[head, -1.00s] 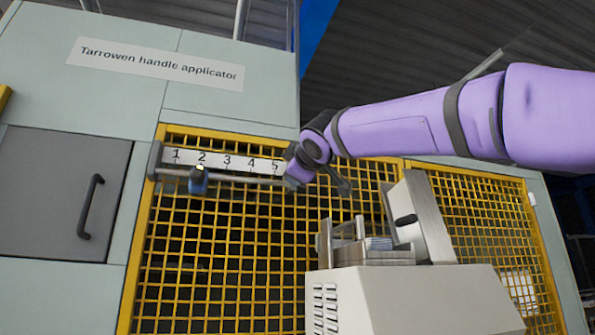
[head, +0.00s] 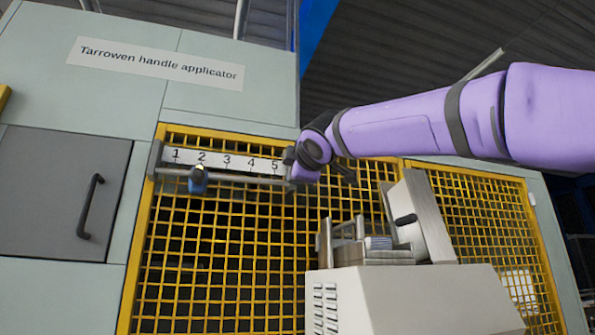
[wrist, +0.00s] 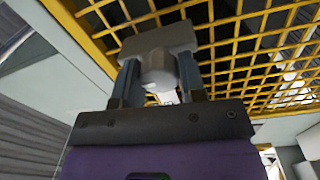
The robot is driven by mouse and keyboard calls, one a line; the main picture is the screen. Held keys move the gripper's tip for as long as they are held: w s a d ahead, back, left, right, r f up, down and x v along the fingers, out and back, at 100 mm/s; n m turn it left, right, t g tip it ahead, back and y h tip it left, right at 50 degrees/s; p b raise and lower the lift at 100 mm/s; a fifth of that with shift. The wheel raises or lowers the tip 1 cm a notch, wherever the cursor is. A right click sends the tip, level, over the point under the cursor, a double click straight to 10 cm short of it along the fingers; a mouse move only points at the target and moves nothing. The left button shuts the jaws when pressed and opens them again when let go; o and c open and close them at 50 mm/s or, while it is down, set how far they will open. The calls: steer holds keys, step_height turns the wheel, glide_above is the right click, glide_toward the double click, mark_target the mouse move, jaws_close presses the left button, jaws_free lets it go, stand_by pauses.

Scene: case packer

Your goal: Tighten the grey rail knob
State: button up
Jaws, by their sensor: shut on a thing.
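The grey knob (wrist: 158,70) sits under a grey block (wrist: 160,40) in the wrist view, against the yellow mesh. My gripper (wrist: 159,64) has one finger on each side of the knob and is shut on it. In the head view my purple wrist (head: 308,165) covers the right end of the rail (head: 232,177), and the knob and fingers are hidden behind it. The rail runs below a white scale plate (head: 215,163) numbered 1 to 5. A blue slider (head: 198,182) with a pointer stands on the rail at the 2.
Yellow mesh guard (head: 225,260) lies behind the rail. A grey door (head: 60,195) with a dark handle is at the left. A beige machine housing (head: 410,300) with a tilted panel stands below my arm.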

steer(key=o, duration=0.9)
steer(key=v, duration=1)
steer(key=shift+s+d+f, duration=0.1)
steer(key=shift+s, duration=0.3)
